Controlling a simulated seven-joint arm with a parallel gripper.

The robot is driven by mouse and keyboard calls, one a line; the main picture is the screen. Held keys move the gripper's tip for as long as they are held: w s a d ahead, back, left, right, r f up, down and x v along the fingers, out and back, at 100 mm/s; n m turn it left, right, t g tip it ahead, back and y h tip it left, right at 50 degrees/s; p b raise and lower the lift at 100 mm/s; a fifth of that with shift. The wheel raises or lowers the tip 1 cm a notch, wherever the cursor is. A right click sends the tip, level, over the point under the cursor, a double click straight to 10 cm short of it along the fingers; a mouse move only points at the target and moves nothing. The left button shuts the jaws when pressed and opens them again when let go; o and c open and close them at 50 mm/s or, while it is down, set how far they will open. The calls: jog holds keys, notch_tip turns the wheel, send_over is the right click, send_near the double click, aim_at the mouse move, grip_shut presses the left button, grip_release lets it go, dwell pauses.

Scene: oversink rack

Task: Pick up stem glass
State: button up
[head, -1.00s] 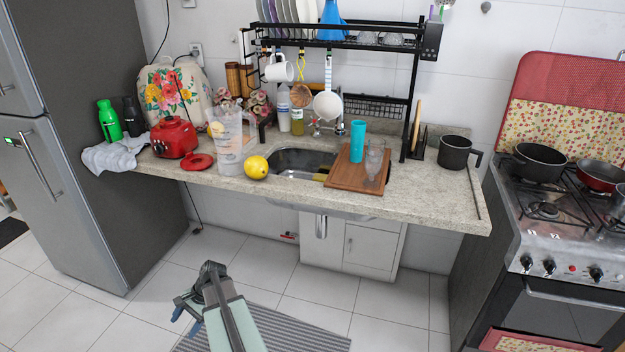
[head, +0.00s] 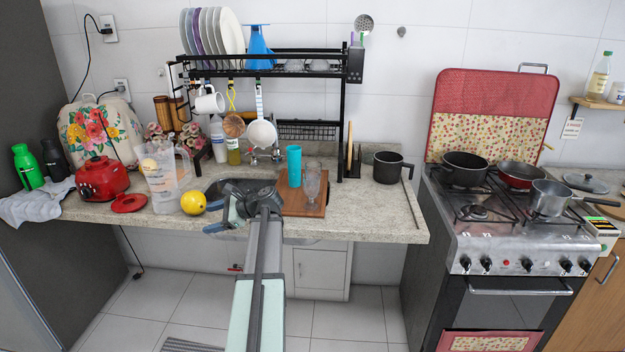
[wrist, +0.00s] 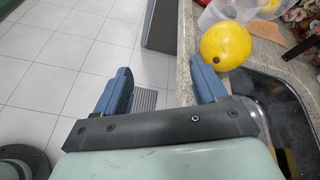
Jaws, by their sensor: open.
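The clear stem glass (head: 312,184) stands upright on the wooden board (head: 291,207) at the right of the sink, just right of a turquoise cup (head: 294,166). My gripper (head: 228,212) is at the counter's front edge by the sink, left of the glass and apart from it. In the wrist view my gripper (wrist: 158,88) has its two blue fingers spread, with nothing held between them. The glass does not show in the wrist view.
A yellow lemon (head: 193,203) lies left of the sink; it is close to one finger in the wrist view (wrist: 225,45). A clear pitcher (head: 163,180) stands behind it. The black rack (head: 343,120) rises behind the board. A dark pot (head: 392,168) stands to the right.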

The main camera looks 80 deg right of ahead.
jog(key=s+d+r+m+t+h, duration=0.1)
jog(key=s+d+r+m+h, duration=0.3)
jog(key=s+r, duration=0.9)
jog(key=s+d+r+m+t+h, duration=0.15)
jog(key=s+d+r, duration=0.35)
jog(key=s+r, duration=0.8)
jog(key=s+d+f+m+g, duration=0.2)
jog(key=s+d+f, duration=0.5)
jog(key=f, duration=0.4)
jog(key=s+d+f+m+g, duration=0.2)
jog(key=s+d+f, duration=0.45)
jog(key=f, duration=0.45)
jog(key=shift+y, duration=0.35)
jog(key=x, duration=0.7)
jog(key=shift+w+d+r, duration=0.1)
jog(key=shift+w, duration=0.05)
jog(key=shift+r+x, duration=0.15)
jog(key=shift+x, duration=1.15)
jog(key=shift+r+x, duration=0.15)
jog(key=shift+x, duration=1.15)
jog(key=shift+d, duration=0.15)
jog(key=shift+c, duration=0.5)
